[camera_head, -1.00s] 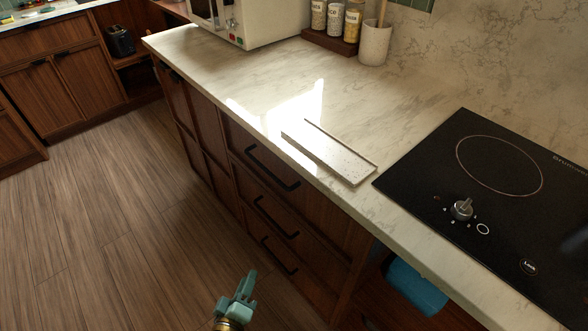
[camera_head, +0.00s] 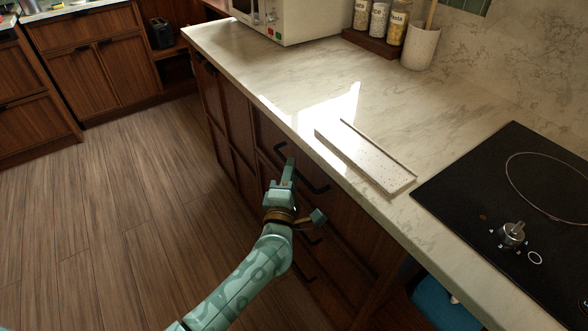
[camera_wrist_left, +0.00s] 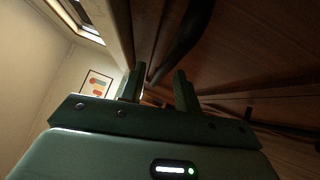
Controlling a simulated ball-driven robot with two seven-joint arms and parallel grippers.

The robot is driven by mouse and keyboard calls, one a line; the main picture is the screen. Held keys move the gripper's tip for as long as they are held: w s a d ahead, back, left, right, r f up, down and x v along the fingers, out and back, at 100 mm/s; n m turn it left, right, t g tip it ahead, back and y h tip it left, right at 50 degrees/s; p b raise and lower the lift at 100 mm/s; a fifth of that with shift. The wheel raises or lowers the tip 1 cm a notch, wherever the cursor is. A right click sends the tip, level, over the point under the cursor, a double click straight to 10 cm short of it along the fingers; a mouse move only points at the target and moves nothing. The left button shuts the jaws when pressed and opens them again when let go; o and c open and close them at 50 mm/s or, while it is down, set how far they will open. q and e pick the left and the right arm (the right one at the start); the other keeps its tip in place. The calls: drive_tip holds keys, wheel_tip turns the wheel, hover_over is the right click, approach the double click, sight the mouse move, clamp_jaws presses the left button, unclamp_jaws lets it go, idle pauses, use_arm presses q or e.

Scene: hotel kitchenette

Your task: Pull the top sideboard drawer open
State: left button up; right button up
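The top sideboard drawer (camera_head: 345,208) is a dark wood front under the marble counter, closed as far as I see. Its black bar handle (camera_head: 318,188) is partly covered by my left gripper (camera_head: 289,164) in the head view. My left gripper is teal, at the drawer front beside the handle's far part. In the left wrist view its two fingers (camera_wrist_left: 159,86) stand apart. The dark handle (camera_wrist_left: 184,40) runs down toward the gap between them; I cannot tell if it lies between the fingers. My right gripper is not in view.
A speckled tray (camera_head: 366,158) lies near the counter's front edge above the drawers. A black cooktop (camera_head: 500,220) is to the right, a microwave (camera_head: 290,20) at the back. A blue cloth (camera_head: 438,305) hangs at lower right. The wooden floor (camera_head: 110,220) is clear.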

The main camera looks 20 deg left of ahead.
use_arm(q)
drive_tip(key=shift+w+a+r, duration=0.15)
drive_tip(key=shift+w, duration=0.9)
clamp_jaws()
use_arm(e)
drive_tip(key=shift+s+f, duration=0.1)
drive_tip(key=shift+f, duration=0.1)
use_arm(q)
drive_tip(key=shift+s, duration=0.1)
